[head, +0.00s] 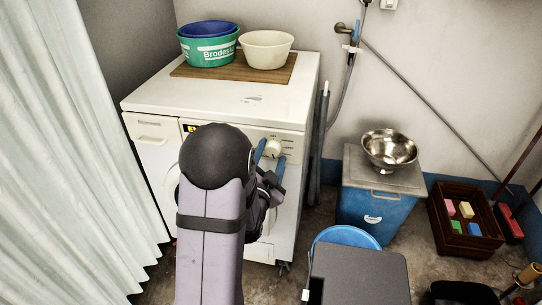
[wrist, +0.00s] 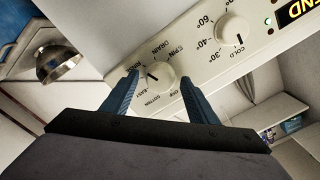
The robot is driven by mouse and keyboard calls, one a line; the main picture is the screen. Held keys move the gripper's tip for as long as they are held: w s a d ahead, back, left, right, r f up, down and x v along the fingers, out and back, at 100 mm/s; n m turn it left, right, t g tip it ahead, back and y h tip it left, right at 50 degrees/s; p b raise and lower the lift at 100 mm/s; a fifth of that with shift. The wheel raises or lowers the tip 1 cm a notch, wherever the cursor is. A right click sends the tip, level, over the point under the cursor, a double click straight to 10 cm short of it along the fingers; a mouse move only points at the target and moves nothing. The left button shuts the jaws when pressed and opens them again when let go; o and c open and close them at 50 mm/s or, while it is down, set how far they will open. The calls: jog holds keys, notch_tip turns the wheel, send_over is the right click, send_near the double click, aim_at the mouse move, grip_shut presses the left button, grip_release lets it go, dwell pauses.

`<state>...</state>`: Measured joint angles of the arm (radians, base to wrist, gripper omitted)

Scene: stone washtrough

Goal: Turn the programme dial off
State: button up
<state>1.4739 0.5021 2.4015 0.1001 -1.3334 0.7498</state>
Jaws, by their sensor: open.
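The programme dial (wrist: 160,75) is a round cream knob on the washing machine's front panel, with SPIN, DRAIN and COTTON among the labels around it. A short dark mark shows on its face, but I cannot tell which setting it points to. My gripper (wrist: 158,80) is open, with one blue finger on each side of the dial; I cannot tell if they touch it. In the head view the dial (head: 273,148) shows between the fingertips of my gripper (head: 269,151). The washing machine (head: 220,95) is white, and my arm hides part of its front.
Basins (head: 208,45) stand on a board on top. A blue bin (head: 368,212) with a steel bowl (head: 390,150) stands to the right.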

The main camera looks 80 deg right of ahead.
jog(key=c, duration=1.1)
jog(key=shift+o, duration=0.3)
